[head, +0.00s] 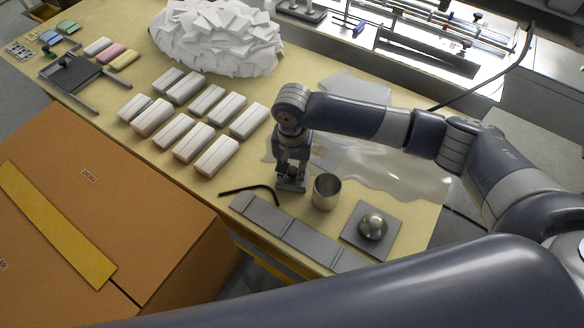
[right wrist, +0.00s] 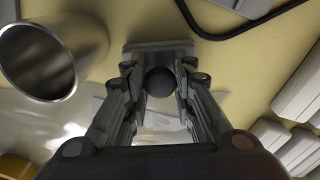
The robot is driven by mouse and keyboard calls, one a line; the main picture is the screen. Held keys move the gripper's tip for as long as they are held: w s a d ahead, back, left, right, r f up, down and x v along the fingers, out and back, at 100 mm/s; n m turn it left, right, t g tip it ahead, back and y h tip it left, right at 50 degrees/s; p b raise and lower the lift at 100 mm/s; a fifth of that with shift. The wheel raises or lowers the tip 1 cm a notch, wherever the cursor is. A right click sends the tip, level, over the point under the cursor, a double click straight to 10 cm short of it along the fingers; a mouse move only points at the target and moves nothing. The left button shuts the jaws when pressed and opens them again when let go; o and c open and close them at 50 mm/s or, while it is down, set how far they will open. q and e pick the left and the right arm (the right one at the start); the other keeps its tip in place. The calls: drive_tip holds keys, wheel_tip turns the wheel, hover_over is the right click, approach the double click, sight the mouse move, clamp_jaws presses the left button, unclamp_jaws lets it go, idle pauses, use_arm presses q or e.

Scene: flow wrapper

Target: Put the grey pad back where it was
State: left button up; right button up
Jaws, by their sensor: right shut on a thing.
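The grey pad (right wrist: 160,48) shows in the right wrist view as a flat grey block with a dark round knob (right wrist: 159,82). My right gripper (right wrist: 159,90) is shut on it, with the knob between its fingers. In the head view the right gripper (head: 290,178) points down just left of the metal cup, with the pad (head: 291,186) small and dark at its tips. I cannot tell whether the pad touches the table. My left gripper is not in view.
A metal cup (head: 326,191) stands close to the right gripper. A long grey plate (head: 290,235), a black bent rod (head: 249,189) and a grey square with a steel dome (head: 372,227) lie nearby. Several white packs (head: 213,157) lie left. A cardboard box (head: 100,220) stands in front.

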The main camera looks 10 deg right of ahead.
sight(292, 171)
drive_tip(key=o, duration=0.9)
drive_tip(key=shift+f, duration=0.15)
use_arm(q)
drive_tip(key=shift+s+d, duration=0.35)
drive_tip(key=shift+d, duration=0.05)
use_arm(e)
drive_tip(key=shift+o, duration=0.2)
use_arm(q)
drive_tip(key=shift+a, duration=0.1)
use_arm(e)
drive_tip(key=shift+r, duration=0.35)
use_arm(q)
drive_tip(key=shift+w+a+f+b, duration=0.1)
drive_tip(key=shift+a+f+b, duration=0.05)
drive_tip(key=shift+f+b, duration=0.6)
use_arm(e)
wheel_tip(292, 171, up, 12)
drive_tip(key=shift+f, duration=0.2)
